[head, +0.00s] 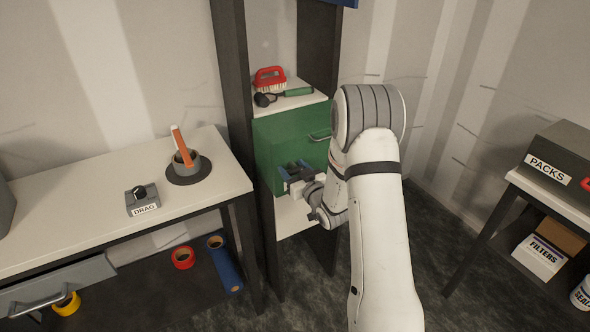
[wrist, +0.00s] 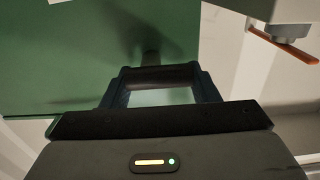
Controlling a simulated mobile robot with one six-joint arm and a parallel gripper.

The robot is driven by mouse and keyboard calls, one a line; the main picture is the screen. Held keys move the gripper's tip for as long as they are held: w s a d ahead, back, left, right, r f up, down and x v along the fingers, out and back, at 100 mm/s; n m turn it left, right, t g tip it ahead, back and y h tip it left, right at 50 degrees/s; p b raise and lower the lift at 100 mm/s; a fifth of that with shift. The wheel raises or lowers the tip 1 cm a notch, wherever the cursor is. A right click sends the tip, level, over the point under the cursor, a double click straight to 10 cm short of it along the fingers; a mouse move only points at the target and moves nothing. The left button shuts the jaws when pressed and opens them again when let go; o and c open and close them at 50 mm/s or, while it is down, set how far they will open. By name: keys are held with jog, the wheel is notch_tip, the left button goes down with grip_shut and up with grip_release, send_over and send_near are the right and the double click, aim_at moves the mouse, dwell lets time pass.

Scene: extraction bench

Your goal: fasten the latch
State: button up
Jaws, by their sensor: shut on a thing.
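The green cabinet (head: 285,140) stands on a shelf in the dark-framed rack, with a metal handle (head: 320,135) on its front. My gripper (head: 292,170) is at the lower part of that front. A dark stub or shadow shows on the panel just beyond the fingertips.
An orange lever-like piece (wrist: 290,45) shows upper right in the wrist view.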

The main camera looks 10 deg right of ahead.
jog(key=shift+c, duration=1.4)
jog(key=shift+d, duration=0.15)
jog(key=shift+c, duration=0.5)
